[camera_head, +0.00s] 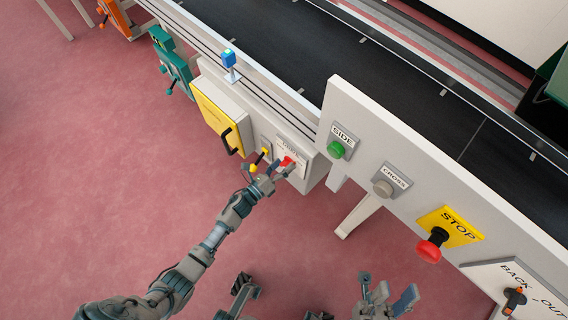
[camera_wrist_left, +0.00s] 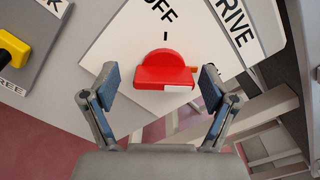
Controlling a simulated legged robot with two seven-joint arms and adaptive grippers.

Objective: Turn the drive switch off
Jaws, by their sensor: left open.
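The drive switch is a red rotary knob (camera_wrist_left: 165,72) on a white plate (camera_wrist_left: 115,45) lettered OFF and DRIVE. A white mark shows on the knob's lower right edge, and a black tick sits between the knob and OFF. In the head view the red knob (camera_head: 288,161) is partly covered by my gripper. My left gripper (camera_head: 279,172) is open in front of it. In the left wrist view its two fingers (camera_wrist_left: 152,88) stand either side of the knob, with a gap on each side. My right gripper (camera_head: 387,293) is open and empty at the bottom, away from the switch.
A yellow-handled switch (camera_wrist_left: 14,48) is just left of the drive plate. A yellow door with black handle (camera_head: 217,120) is further left. Green SIDE button (camera_head: 336,150), grey CROSS button (camera_head: 383,188), red STOP button (camera_head: 429,250) and BACK-OUT switch (camera_head: 514,299) are right. A dark conveyor (camera_head: 300,60) runs behind.

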